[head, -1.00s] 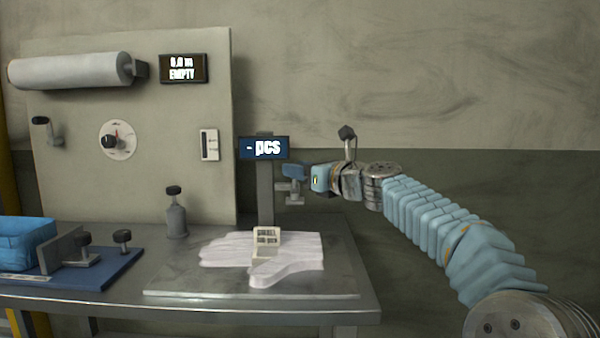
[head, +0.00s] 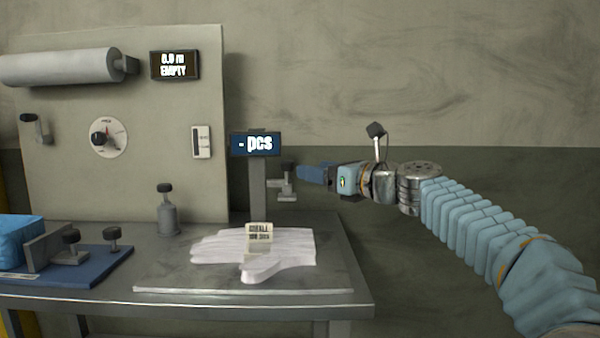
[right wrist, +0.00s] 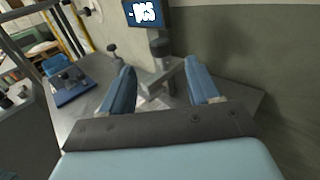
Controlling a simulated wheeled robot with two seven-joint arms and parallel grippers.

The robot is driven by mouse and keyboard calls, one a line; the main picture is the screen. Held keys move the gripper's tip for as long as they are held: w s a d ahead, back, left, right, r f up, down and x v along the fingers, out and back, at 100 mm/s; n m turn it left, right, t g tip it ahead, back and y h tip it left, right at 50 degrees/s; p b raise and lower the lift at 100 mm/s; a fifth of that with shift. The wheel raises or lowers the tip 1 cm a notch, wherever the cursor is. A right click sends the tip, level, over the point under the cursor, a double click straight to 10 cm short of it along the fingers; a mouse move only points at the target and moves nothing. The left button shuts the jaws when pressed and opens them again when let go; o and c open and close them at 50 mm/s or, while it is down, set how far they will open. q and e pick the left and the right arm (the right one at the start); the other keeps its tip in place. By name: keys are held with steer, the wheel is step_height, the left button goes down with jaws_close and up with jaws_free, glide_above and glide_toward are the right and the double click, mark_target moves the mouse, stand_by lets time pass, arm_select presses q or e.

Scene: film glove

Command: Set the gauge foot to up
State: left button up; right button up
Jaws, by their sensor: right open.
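The gauge is a grey post (head: 258,187) on the bench with a dark blue "- pcs" display (head: 255,143) on top. Its foot (head: 284,192) is a small grey bracket on the right side of the post, with a dark knob (head: 287,167) above; I cannot tell its setting. My right gripper (head: 300,173) is just right of the knob, at about its height. In the right wrist view, its two blue fingers (right wrist: 162,80) are spread, with the knob (right wrist: 160,48) beyond and between them and nothing held. My left gripper is not in view.
A white glove (head: 280,258) with a small labelled block (head: 259,236) lies on a plate in front of the post. A grey bottle-shaped piece (head: 167,215) stands behind left. A blue base with knobs (head: 85,270) is at left.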

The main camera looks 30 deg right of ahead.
steer(key=v, duration=0.5)
steer(key=shift+s+d, duration=0.1)
steer(key=shift+s, duration=0.2)
